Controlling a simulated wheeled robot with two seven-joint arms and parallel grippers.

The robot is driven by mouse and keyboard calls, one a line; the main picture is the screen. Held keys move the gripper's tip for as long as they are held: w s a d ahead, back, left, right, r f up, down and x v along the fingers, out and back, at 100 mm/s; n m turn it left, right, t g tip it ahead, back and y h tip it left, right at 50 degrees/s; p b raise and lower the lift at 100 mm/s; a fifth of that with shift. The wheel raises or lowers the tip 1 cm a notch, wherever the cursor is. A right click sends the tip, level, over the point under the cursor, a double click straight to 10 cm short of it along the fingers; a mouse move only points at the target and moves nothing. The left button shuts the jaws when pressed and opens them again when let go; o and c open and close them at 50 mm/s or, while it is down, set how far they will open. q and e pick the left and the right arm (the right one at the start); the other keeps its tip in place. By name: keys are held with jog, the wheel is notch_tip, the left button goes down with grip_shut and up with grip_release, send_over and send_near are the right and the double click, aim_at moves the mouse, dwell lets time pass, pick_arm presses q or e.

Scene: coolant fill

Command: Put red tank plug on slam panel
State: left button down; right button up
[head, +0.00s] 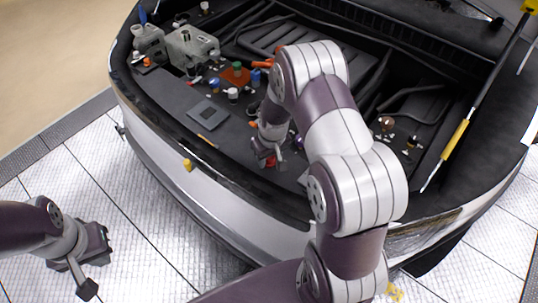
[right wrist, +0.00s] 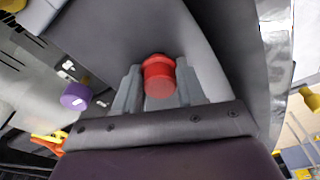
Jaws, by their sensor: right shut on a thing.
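The red tank plug (right wrist: 158,75) is a short red cylinder with a wider collar. It sits between the two grey fingers of my right gripper (right wrist: 158,90), which is shut on it. In the head view my right gripper (head: 268,158) is low over the front of the engine bay, with a bit of the red plug (head: 271,162) showing at its tip. The slam panel (head: 236,132) is the dark strip along the front of the bay. Whether the plug touches it is unclear. My left gripper (head: 88,268) hangs empty, away from the car at lower left; its jaw opening is unclear.
A grey square pad (head: 207,113) lies on the panel, left of my right gripper. Several small caps and an orange-brown tray (head: 236,77) are behind it. A grey tank (head: 192,47) stands at the back left. A purple cap (right wrist: 75,96) shows in the right wrist view.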

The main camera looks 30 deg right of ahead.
jog(key=shift+s+f, duration=0.1)
jog(key=o, duration=0.8)
jog(key=shift+o, duration=0.2)
notch_tip(320, 180, up, 12)
jog(key=s, duration=0.2)
jog(key=s+a+r, duration=0.1)
jog(key=s+a, duration=0.6)
jog(key=s, duration=0.5)
jog(key=shift+s+a+r, duration=0.3)
jog(key=shift+a+r, duration=0.1)
